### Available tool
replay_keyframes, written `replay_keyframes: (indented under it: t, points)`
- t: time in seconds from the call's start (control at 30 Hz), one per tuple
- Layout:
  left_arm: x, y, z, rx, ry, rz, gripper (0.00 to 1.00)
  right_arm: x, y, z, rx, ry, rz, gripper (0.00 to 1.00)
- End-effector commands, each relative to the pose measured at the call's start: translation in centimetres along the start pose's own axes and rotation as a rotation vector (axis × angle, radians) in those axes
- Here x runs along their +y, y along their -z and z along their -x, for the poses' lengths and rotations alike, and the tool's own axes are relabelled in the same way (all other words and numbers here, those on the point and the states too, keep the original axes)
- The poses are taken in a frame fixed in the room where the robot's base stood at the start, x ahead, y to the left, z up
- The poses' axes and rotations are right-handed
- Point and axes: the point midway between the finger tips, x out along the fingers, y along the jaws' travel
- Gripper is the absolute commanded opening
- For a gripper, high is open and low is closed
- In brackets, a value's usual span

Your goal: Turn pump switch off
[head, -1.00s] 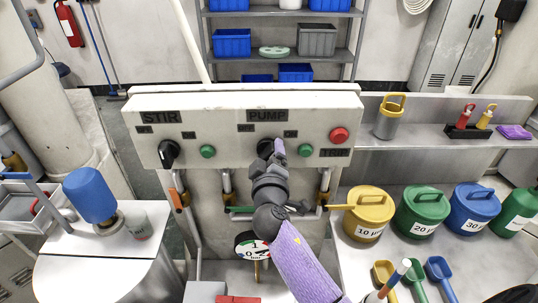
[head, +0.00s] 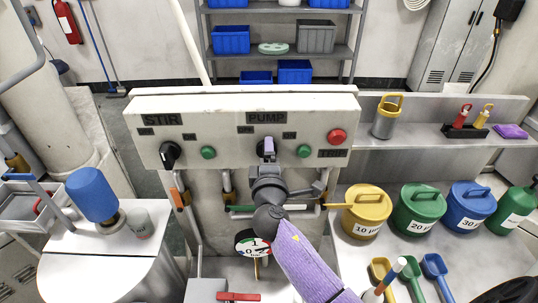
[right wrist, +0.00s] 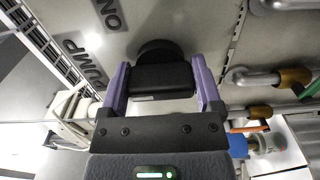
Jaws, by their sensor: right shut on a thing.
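The control panel (head: 230,108) carries a black PUMP switch, whose dark knob (right wrist: 163,80) shows clearly in the right wrist view. My right gripper (head: 268,150) reaches the panel just below the PUMP label (head: 266,118). Its two purple fingers stand on either side of the knob and are shut on it. In the head view the gripper hides most of the knob. My left gripper is not in view.
The STIR knob (head: 169,154) and a green button (head: 208,152) are on the panel's left. Another green button (head: 304,151) and the red TRIP button (head: 337,136) are close on the right. Pipes and a pressure gauge (head: 252,242) lie below.

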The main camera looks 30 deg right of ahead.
Motion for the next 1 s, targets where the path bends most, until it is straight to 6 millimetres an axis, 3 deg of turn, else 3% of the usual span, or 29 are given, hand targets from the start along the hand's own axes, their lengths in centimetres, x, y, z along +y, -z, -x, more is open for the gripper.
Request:
replay_keyframes:
  t: [0.5,0.53,0.6,0.87,1.0]
  points:
    - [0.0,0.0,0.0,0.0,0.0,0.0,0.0,-0.1,0.0,0.0,0.001,0.002,0.021,0.23]
    - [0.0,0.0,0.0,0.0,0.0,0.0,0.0,-0.1,0.0,0.0,0.001,0.002,0.021,0.87]
    - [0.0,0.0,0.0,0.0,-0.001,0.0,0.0,-0.1,0.0,0.0,0.001,0.002,0.02,1.0]
    - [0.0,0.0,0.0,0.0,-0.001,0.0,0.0,-0.1,0.0,0.3,0.001,0.001,0.019,1.0]
    - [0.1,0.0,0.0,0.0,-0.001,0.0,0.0,-0.1,0.0,2.3,0.001,0.002,0.018,1.0]
